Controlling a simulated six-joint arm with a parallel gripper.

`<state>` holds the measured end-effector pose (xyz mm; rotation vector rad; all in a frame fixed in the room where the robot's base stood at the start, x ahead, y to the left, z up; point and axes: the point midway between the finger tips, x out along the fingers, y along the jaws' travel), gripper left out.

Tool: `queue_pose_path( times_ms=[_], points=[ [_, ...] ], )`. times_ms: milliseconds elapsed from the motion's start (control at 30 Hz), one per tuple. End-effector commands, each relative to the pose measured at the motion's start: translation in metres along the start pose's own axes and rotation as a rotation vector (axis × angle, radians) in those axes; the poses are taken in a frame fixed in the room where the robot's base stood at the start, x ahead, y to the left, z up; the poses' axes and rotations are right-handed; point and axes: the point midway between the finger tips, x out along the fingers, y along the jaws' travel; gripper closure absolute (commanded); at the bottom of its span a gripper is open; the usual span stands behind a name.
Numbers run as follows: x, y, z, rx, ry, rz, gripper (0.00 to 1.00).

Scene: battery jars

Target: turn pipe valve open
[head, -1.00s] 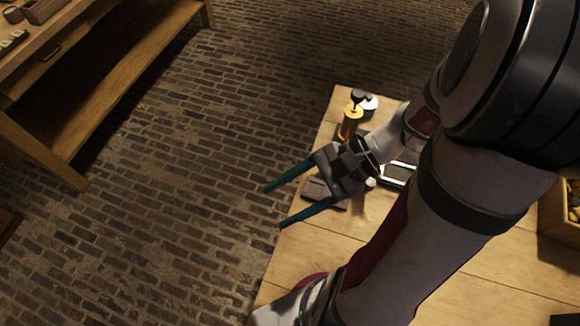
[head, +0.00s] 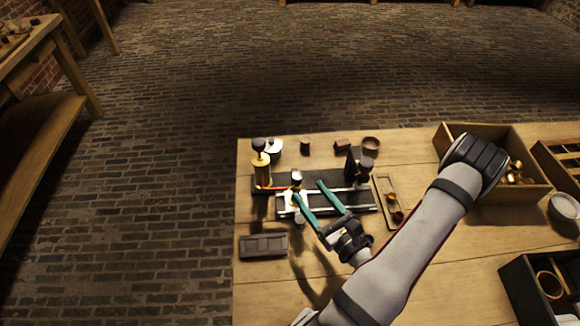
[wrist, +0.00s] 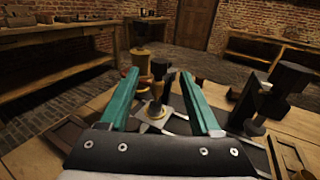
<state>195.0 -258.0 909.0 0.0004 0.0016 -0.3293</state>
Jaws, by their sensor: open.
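A dark rig (head: 268,184) with silver pipes (head: 330,205) lies on the wooden table. An upright post with a dark top and pale square flange, which looks like the pipe valve (head: 296,177), stands on its left half. In the wrist view this valve (wrist: 159,92) shows between my fingers, apparently beyond or below them; contact cannot be told. My gripper (head: 309,189) is open and empty, its teal fingers above the rig and pointing toward the valve. The fingers also show in the wrist view (wrist: 159,73). The valve's base is partly hidden in the head view.
A brass cylinder with a black knob (head: 261,165) stands at the rig's left end. A dark upright fixture (head: 353,166) stands at its right. A dark flat block (head: 263,246) lies in front left. A wooden box (head: 470,131) is at right.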

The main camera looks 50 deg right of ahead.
Motion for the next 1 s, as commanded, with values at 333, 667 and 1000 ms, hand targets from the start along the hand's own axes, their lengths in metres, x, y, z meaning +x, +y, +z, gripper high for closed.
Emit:
queue_pose_path(
  times_ms=[333,667,1000],
  points=[
    [0.08,0.001,0.001,-0.003,-0.003,0.005,0.36],
    [0.098,0.001,0.001,0.0,-0.002,0.002,0.36],
    [0.097,0.001,0.001,0.0,-0.002,0.003,0.75]
  ],
)
